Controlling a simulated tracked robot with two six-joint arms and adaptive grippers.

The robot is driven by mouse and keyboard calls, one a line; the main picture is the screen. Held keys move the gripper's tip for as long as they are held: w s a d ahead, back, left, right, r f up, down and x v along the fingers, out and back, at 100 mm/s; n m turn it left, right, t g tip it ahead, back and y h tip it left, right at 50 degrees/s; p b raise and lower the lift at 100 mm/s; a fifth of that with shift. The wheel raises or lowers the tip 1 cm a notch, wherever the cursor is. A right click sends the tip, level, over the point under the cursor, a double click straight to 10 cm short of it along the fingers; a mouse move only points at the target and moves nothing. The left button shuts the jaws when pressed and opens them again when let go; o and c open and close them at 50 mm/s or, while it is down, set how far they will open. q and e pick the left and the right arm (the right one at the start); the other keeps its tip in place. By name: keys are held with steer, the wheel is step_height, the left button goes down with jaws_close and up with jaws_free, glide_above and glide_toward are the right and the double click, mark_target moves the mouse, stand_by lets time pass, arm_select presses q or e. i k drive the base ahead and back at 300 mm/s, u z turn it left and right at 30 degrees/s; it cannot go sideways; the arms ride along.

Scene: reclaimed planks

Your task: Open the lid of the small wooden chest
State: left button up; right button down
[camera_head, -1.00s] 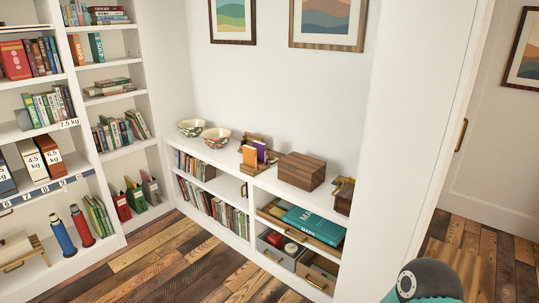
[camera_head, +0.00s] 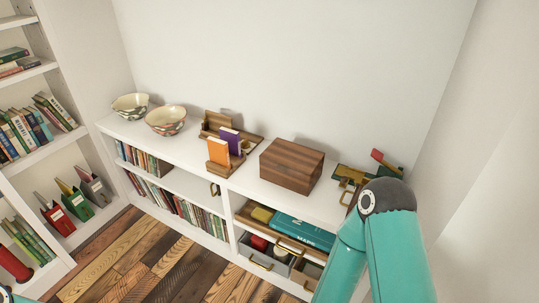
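The small wooden chest (camera_head: 291,166) sits on top of the low white cabinet, right of the middle of the view. It is a striped brown box and its lid looks shut. My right arm, teal with a dark joint, rises at the lower right, in front of the cabinet's right end. Only a small bit of teal shows at the lower left edge, and my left gripper is not in view.
On the white cabinet top (camera_head: 180,147), two patterned bowls (camera_head: 166,120) and a wooden organiser with an orange card (camera_head: 219,152) and a purple card (camera_head: 230,140) stand left of the chest. Brass-coloured items (camera_head: 352,175) lie to its right. Shelves below hold books and bins.

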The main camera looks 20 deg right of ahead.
mark_target(288, 154)
steer(key=i, duration=1)
steer(key=u, duration=0.05)
